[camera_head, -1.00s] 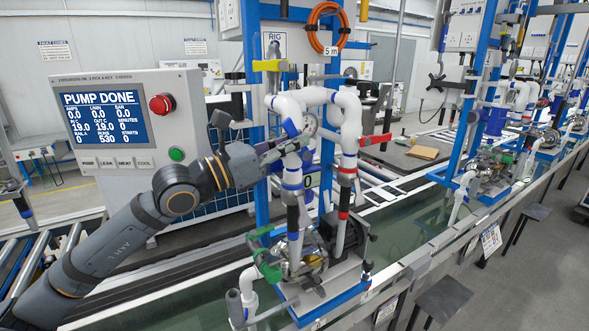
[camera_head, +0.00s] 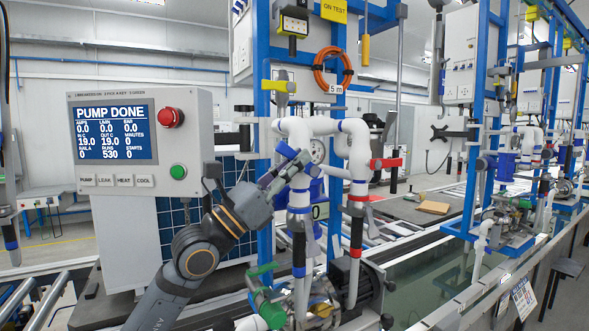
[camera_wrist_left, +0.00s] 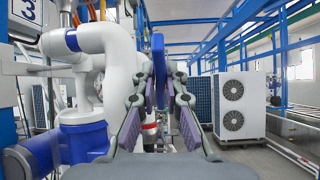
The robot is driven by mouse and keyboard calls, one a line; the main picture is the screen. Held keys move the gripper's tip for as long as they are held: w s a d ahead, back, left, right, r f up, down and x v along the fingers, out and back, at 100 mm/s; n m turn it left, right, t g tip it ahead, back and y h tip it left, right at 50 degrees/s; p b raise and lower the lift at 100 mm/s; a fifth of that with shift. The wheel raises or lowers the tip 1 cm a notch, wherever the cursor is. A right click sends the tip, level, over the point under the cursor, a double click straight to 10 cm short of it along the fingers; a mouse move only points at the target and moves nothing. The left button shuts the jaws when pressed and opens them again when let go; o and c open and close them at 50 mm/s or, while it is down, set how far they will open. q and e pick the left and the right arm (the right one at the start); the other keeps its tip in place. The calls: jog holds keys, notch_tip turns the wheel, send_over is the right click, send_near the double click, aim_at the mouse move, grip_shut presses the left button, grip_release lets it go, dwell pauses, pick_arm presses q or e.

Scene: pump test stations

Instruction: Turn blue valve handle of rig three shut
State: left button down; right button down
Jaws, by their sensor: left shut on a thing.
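The blue valve handle (camera_wrist_left: 158,70) of rig three stands upright between the two fingers of my left gripper (camera_wrist_left: 159,82) in the left wrist view. The gripper is shut on it. In the head view my left gripper (camera_head: 298,164) is at the white upper pipework (camera_head: 307,126), beside the blue valve body (camera_head: 309,190). The fingers partly hide the handle there. My right gripper is not in view.
A control panel (camera_head: 180,213) reading PUMP DONE stands to the left, with a red button (camera_head: 170,117) and a green button (camera_head: 178,172). A red handle (camera_head: 386,163) is on the right pipe. A green handle (camera_head: 263,270) is lower down. Similar rigs stand further right.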

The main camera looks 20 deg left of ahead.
pick_arm(q)
jog(key=c, duration=1.7)
grip_release()
jog(key=shift+r, duration=0.1)
notch_tip(320, 180, up, 10)
jog(key=shift+f, duration=0.2)
jog(key=shift+r, duration=0.15)
jog(key=shift+c, duration=0.3)
